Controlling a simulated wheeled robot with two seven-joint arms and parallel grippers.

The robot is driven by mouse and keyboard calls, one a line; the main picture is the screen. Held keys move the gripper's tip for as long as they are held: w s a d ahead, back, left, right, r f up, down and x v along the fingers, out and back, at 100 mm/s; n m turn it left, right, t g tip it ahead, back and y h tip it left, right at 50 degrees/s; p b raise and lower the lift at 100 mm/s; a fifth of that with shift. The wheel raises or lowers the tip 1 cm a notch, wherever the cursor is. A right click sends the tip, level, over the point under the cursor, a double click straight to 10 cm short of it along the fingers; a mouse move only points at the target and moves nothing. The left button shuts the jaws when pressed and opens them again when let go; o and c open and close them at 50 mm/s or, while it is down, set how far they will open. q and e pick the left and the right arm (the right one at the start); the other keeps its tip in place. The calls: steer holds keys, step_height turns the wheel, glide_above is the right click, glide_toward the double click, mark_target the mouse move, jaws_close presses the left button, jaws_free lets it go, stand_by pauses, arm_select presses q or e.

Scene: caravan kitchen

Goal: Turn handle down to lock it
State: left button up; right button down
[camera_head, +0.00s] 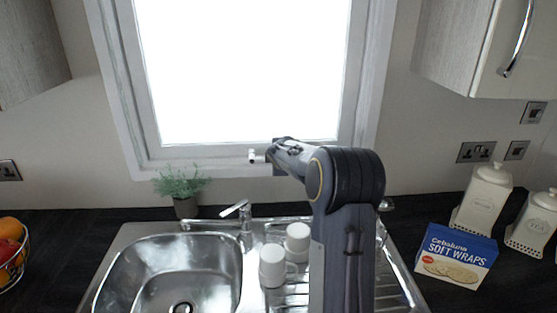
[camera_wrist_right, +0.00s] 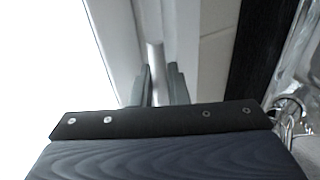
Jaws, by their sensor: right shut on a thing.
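The white window handle (camera_head: 253,156) is at the bottom of the window frame in the head view, with its end showing just left of my right gripper (camera_head: 272,154). In the right wrist view the pale handle (camera_wrist_right: 155,56) stands between the two grey fingers of the right gripper (camera_wrist_right: 159,82), which are shut on it. My right wrist and forearm hide the handle's base in the head view. My left gripper is not in view.
Below the window are a steel sink (camera_head: 170,270), a tap (camera_head: 240,213) and white mugs (camera_head: 272,266). A potted plant (camera_head: 184,206) stands left of the handle. A blue wraps box (camera_head: 456,256) and white canisters (camera_head: 484,199) stand at the right.

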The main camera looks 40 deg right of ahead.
steer(key=c, duration=1.5)
jaws_free()
steer(key=shift+f, duration=0.15)
steer(key=b+v, duration=0.2)
steer(key=v, duration=0.6)
steer(key=shift+w, duration=0.1)
